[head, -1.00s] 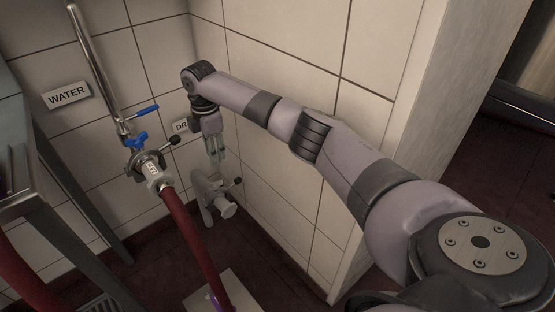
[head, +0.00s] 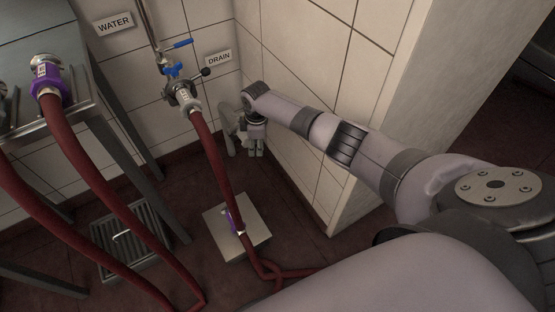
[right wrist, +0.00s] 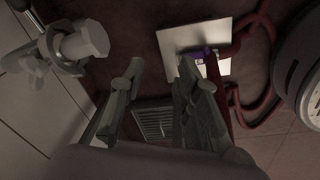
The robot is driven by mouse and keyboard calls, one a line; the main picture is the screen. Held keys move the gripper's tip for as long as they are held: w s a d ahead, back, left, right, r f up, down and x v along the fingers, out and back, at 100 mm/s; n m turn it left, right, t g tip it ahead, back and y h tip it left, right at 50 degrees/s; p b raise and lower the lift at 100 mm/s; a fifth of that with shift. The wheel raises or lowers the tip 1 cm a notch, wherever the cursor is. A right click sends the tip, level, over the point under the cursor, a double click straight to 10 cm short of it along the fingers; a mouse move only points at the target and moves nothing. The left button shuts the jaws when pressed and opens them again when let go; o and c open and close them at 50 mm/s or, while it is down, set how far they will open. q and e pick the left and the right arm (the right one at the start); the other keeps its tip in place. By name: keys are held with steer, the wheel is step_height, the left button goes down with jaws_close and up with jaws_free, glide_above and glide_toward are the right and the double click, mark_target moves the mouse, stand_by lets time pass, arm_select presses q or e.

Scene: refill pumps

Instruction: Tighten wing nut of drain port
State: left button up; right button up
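The drain port (head: 227,118) is a pale pipe fitting low on the tiled wall, under the DRAIN sign (head: 219,58). My right arm partly covers it in the head view. In the right wrist view the drain port (right wrist: 82,42) shows at the upper left, with its open end and a clamp around it. Its wing nut cannot be made out clearly. My right gripper (head: 256,153) hangs to the right of the port and lower, apart from it. In the right wrist view the right gripper (right wrist: 160,72) has its fingers apart with nothing between them. My left gripper is out of view.
A red hose (head: 217,160) hangs from the clamped water port (head: 183,95) left of the drain. A pale square plate (head: 255,222) lies on the floor below, near a floor grate (head: 130,240). A metal table (head: 60,113) stands left. The wall corner (head: 340,200) is close right.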

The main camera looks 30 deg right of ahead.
steer(key=s+a+f+m+p, duration=0.1)
steer(key=s+f+m+p, duration=0.3)
steer(key=s+f, duration=0.8)
steer(key=shift+s+m+p, duration=0.3)
steer(key=shift+s+p, duration=0.85)
steer(key=shift+p, duration=0.1)
steer(key=shift+f, duration=0.1)
